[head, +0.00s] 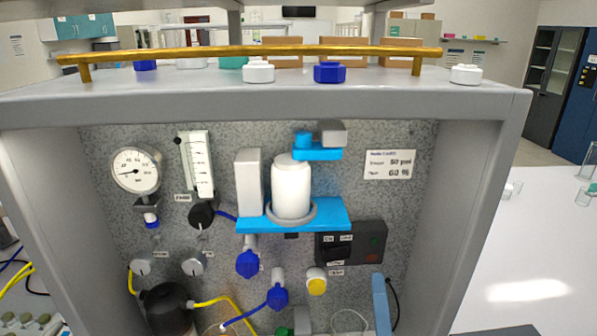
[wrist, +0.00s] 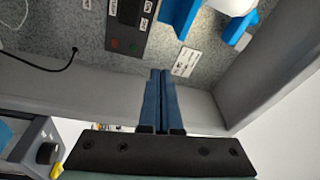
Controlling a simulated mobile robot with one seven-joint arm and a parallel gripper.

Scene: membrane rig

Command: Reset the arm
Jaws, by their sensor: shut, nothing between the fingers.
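My gripper (wrist: 159,75) shows in the wrist view with its two dark blue fingers side by side, shut and empty. The fingertips point toward the grey speckled panel of the rig, near a white label (wrist: 189,61) and the frame's side wall. No contact with the panel is clear. The rig's frame (head: 300,103) fills the middle of the head view. On its panel a white vessel (head: 291,187) sits in a blue holder (head: 338,212).
A gold rail (head: 250,51) runs along the frame's top, with white and blue caps beside it. A gauge (head: 136,171), a flowmeter (head: 197,163), a black switch box (head: 362,242) and several tubes occupy the panel. A white table (head: 520,270) on the right is mostly clear.

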